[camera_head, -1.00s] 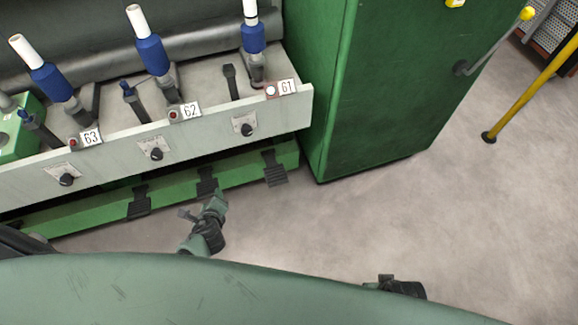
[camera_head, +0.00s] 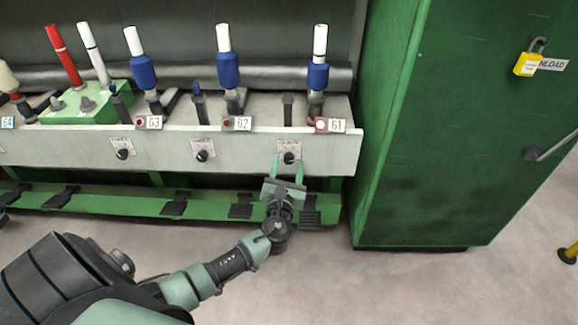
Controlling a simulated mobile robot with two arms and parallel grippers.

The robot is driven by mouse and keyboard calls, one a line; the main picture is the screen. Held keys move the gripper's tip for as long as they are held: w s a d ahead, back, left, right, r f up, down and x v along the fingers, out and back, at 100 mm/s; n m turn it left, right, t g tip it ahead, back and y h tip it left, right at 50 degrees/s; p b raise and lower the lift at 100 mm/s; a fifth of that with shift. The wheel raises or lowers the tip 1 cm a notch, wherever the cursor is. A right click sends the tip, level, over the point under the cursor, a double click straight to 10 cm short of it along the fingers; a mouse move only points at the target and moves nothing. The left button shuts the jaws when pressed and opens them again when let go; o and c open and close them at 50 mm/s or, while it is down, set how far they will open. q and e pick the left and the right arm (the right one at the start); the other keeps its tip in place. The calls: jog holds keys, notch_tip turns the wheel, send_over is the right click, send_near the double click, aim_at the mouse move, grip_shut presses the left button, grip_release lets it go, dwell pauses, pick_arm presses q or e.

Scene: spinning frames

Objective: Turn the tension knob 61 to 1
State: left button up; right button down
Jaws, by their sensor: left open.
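The tension knob 61 (camera_head: 289,158) is a small black knob on a pale dial plate, on the front panel below the label 61 (camera_head: 337,126). My left gripper (camera_head: 289,163) is open in front of it, its two green fingers pointing at the panel, one on each side of the knob. I cannot tell whether the fingers touch the knob or the panel. The number the knob points to is too small to read. My right gripper is not in view.
Similar knobs sit left, under 62 (camera_head: 203,156) and 63 (camera_head: 123,154). Black pedals (camera_head: 241,206) line the green rail below. A green cabinet (camera_head: 430,130) with a yellow padlock (camera_head: 526,65) stands right. Spindles with blue bobbins (camera_head: 318,77) rise above the panel.

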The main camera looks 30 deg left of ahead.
pick_arm(q)
jog(key=shift+w+a, duration=0.3)
jog(key=shift+w, duration=0.25)
jog(key=shift+c, duration=0.3)
grip_shut()
